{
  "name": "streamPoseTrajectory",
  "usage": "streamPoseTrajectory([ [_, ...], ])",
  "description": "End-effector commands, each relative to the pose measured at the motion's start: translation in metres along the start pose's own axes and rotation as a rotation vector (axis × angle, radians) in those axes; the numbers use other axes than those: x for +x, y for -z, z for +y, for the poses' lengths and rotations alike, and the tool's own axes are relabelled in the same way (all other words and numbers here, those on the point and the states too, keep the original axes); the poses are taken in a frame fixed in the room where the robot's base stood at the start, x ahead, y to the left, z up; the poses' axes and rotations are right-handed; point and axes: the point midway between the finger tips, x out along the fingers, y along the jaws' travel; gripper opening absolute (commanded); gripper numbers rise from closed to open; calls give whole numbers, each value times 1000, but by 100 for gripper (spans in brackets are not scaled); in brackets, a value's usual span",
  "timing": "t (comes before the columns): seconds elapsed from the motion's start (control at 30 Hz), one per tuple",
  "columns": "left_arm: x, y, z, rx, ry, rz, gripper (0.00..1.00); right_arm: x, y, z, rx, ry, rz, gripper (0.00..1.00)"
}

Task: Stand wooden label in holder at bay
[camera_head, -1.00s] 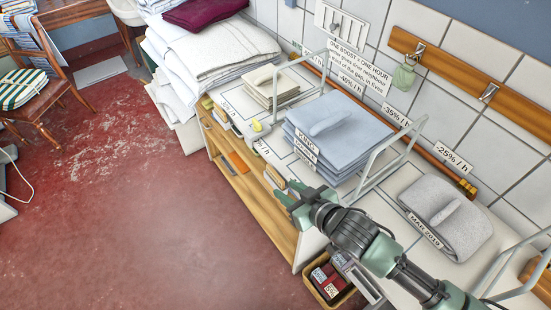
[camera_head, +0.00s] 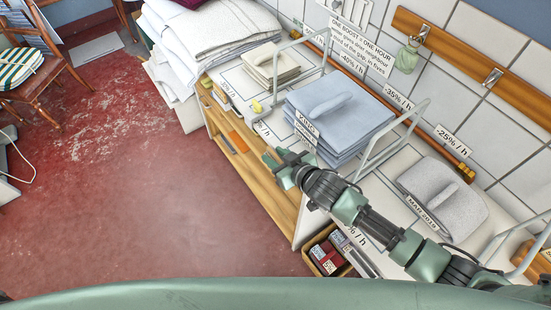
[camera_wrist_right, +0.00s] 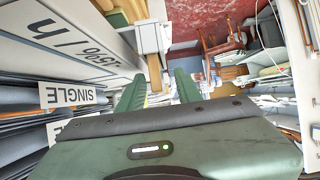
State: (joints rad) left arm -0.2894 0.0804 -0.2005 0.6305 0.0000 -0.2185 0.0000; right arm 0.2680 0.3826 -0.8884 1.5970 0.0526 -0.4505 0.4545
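My right gripper (camera_head: 283,167) is at the front edge of the counter, before the blue linen stack (camera_head: 335,120). In the right wrist view its two green fingers (camera_wrist_right: 160,92) are apart. Printed tags reading "SINGLE" (camera_wrist_right: 75,95) face the bay's front, beside the gripper. An orange-brown flat piece (camera_head: 238,141) lies on the shelf under the counter; I cannot tell if it is the label. My left gripper is not in view.
Wire frames (camera_head: 392,140) stand between the bays. A grey linen pile (camera_head: 442,195) is at right, a beige one (camera_head: 272,65) farther left. A basket of small boxes (camera_head: 328,255) sits below the counter edge.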

Motion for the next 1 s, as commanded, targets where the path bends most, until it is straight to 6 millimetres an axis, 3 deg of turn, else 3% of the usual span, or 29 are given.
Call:
streamPoseTrajectory([
  [0.17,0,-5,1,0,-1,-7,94,0,0,0,0,0,0,35],
  [0.3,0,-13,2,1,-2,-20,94,0,0,0,0,0,0,0],
  [0.73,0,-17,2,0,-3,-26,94,-2,3,0,0,0,2,0],
  [1.0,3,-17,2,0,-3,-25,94,-16,31,1,-3,0,5,0],
])
